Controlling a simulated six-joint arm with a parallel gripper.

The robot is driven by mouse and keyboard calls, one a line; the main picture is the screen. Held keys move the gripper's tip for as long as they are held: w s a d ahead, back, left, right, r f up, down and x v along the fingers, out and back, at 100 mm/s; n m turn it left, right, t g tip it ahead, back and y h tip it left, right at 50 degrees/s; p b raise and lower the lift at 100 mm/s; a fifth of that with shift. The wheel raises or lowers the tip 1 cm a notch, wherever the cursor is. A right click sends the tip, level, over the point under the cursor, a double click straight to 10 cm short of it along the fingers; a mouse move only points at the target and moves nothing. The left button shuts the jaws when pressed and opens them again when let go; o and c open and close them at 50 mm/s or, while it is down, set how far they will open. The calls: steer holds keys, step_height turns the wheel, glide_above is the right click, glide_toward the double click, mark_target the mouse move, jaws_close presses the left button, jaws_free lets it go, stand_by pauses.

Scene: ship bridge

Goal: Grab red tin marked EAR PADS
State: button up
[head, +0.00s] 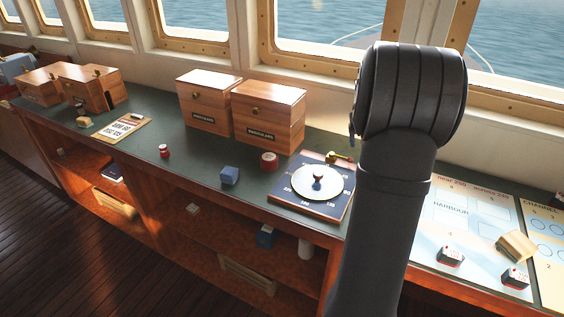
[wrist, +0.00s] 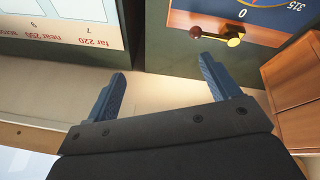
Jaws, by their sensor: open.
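Two red tins stand on the dark green counter (head: 205,168) in the head view. A larger red tin (head: 268,162) with a pale label sits in front of the right wooden box, beside the dial board. A smaller red tin (head: 164,151) stands farther left. The lettering on both is too small to read, so I cannot tell which says EAR PADS. My gripper (wrist: 163,72) is open and empty in the wrist view, over the back edge of the counter between the chart and the dial board. No red tin shows in the wrist view. My arm hides the gripper in the head view.
Wooden boxes (head: 268,112) stand behind the larger tin. A clipboard (head: 122,127) lies at left. The harbour chart (head: 452,215) lies right of my arm. Bare counter surrounds the smaller tin.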

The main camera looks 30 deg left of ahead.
steer(key=s+a+r+n+g+y, duration=0.15)
steer(key=s+a+n, duration=0.25)
steer(key=a, duration=1)
steer(key=n+g+y, duration=0.2)
steer(key=n, duration=0.3)
glide_toward(269, 157)
steer(key=x, duration=0.4)
steer(key=shift+s+f, duration=0.1)
steer(key=shift+s, duration=0.05)
steer(key=shift+x, duration=3.2)
steer(key=c, duration=1.1)
